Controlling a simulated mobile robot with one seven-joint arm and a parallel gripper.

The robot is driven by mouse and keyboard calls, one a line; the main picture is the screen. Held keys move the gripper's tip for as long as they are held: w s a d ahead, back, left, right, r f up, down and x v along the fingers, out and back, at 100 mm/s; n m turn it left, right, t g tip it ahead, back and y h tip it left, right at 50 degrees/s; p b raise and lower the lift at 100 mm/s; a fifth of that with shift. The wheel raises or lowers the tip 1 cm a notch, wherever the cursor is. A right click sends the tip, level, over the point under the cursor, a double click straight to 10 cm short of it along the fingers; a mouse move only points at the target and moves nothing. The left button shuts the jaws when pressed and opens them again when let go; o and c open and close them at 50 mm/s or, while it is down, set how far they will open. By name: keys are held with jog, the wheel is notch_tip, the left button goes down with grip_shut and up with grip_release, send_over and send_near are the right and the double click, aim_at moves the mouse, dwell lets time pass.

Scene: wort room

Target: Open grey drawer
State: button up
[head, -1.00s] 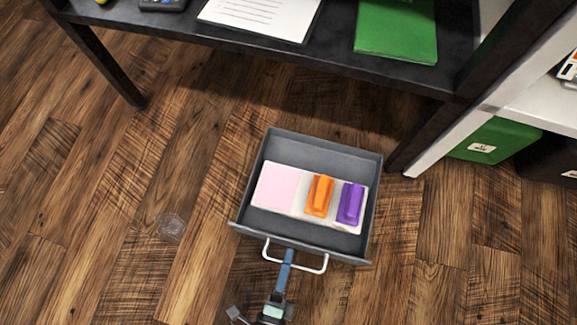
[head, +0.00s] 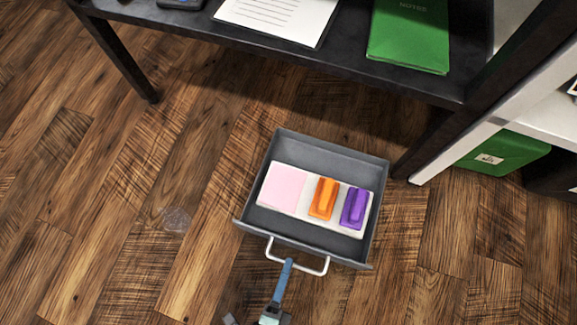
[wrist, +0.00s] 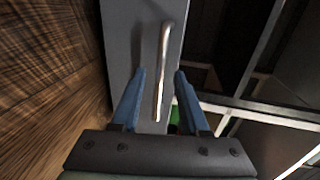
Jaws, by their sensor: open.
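The grey drawer (head: 262,232) is pulled out in the head view, below the black desk. Inside it lie a pink note pad (head: 283,187), an orange object (head: 323,198) and a purple object (head: 354,208) on a pale tray. Its white bar handle (head: 310,270) is on the front. My gripper (head: 287,264) is at the handle. In the wrist view the blue fingers of my gripper (wrist: 160,75) are apart, with the handle (wrist: 162,75) between them and the grey drawer front (wrist: 130,40) beyond. Whether either finger touches the handle is unclear.
The black desk (head: 300,65) stands behind the drawer, bearing a paper pad (head: 280,14) and a green notebook (head: 408,35). A white shelf (head: 475,125) with a green box (head: 503,153) is at the right. Wooden floor (head: 110,220) is clear at the left.

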jog(key=p+v, duration=0.2)
jog(key=v, duration=0.8)
jog(key=shift+s, duration=0.3)
jog(key=shift+a, duration=0.15)
